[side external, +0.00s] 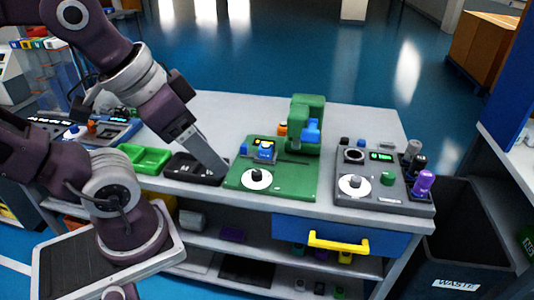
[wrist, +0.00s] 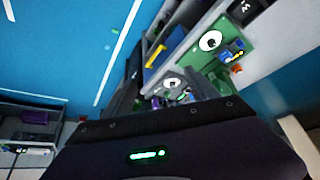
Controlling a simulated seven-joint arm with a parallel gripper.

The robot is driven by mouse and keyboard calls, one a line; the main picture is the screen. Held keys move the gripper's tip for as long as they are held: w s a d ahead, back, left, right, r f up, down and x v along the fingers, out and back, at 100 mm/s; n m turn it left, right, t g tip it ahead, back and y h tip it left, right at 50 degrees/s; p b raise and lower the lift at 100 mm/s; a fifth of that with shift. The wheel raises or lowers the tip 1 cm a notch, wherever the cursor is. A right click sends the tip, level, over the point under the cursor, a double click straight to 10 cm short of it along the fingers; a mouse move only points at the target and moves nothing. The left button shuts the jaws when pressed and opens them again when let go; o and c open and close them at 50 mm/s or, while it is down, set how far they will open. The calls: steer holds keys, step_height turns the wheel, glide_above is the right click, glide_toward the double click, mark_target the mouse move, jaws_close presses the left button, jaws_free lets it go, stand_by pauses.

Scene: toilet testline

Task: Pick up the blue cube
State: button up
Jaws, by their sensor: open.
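Several small blue blocks show in the side view, and I cannot tell for sure which is the blue cube. One small blue block (side external: 244,149) is at the left edge of the green fixture plate (side external: 285,180). A larger blue block (side external: 312,130) is on the front of the green upright. My gripper (side external: 217,167) points down and right over the black tray (side external: 180,169), left of the green plate. It is open, with nothing seen between its fingers. The wrist view shows the green plate (wrist: 233,58) and blue parts (wrist: 232,50) on it; my fingertips are hard to make out there.
A green bin (side external: 147,159) stands left of the black tray. A blue drawer (side external: 345,236) with a yellow handle is below. A waste bin (side external: 455,250) stands beside the bench.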

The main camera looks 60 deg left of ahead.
steer(key=w+a+r+n, duration=0.1)
steer(key=w+r+n, duration=0.15)
steer(key=w, duration=0.35)
steer(key=n+g, duration=0.6)
steer(key=n, duration=0.1)
glide_above(265, 147)
steer(key=shift+m, duration=0.25)
steer(key=f, duration=2.5)
steer(key=shift+w, duration=0.3)
steer(key=f, duration=0.6)
steer(key=shift+s+f, duration=0.2)
steer(key=shift+s, duration=0.05)
jaws_close()
